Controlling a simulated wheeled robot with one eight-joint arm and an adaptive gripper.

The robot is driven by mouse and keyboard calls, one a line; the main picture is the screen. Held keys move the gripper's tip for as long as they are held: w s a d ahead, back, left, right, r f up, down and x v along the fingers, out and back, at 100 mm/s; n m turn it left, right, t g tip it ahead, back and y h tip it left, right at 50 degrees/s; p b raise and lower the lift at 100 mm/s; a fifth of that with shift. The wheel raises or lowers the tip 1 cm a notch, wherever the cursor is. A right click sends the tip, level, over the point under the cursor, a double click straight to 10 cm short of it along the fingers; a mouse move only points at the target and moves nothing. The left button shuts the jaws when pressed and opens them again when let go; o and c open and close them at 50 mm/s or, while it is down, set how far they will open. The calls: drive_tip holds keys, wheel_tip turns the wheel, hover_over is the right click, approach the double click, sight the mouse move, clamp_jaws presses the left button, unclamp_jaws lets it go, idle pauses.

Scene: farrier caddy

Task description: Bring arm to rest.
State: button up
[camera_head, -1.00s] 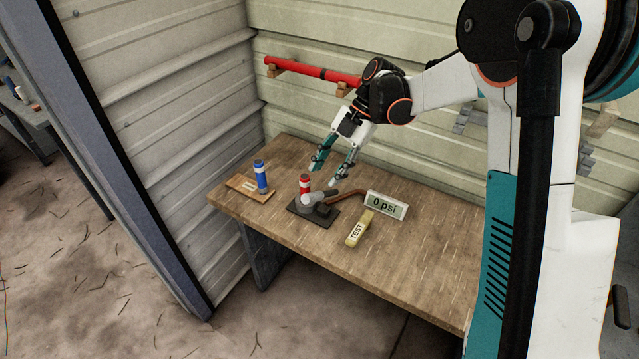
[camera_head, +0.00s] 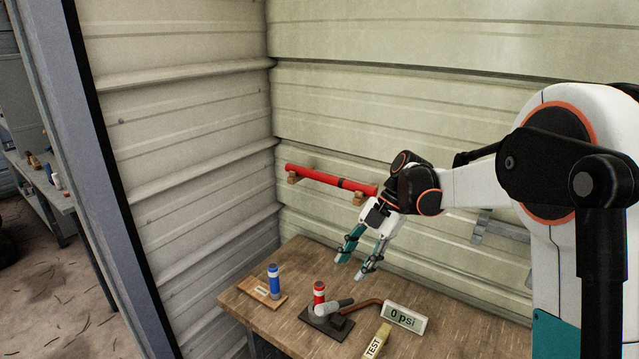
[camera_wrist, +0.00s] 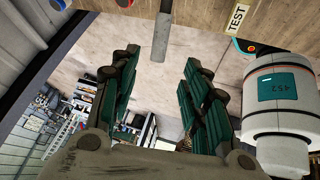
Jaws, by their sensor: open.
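My gripper (camera_head: 353,267) hangs open and empty in the air over the back of the wooden workbench (camera_head: 262,312), fingers pointing down. It is behind and above a small fixture with a red-and-white cylinder (camera_head: 319,292) and a grey handle (camera_head: 334,308) on a dark base. In the wrist view, the two green-lined fingers of my gripper (camera_wrist: 160,75) stand apart with nothing between them. The grey handle (camera_wrist: 161,38) shows beyond them. My arm reaches in from the right.
A blue cylinder (camera_head: 274,280) stands on a wooden board (camera_head: 252,288). A "0 psi" display (camera_head: 404,317) and a yellow TEST block (camera_head: 376,342) are at the right. A red tube (camera_head: 318,178) sits on wall brackets close behind my gripper. Corrugated walls (camera_head: 190,150) bound the bench.

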drive_tip(key=s+d+r+m+t+h, duration=0.2)
drive_tip(key=s+r+m, duration=0.2)
drive_tip(key=s+m, duration=0.25)
drive_tip(key=s+d+r+m+t+h, duration=0.1)
drive_tip(key=s+r+m+t, duration=0.15)
drive_tip(key=s+m, duration=0.4)
drive_tip(key=s+d+f+m+t+h, duration=0.1)
drive_tip(key=s+d+m+t+h, duration=0.2)
drive_tip(key=s+m, duration=0.9)
drive_tip(key=shift+s+d+f+m+t, duration=0.15)
drive_tip(key=shift+d+m+t, duration=0.55)
drive_tip(key=shift+d+t, duration=0.3)
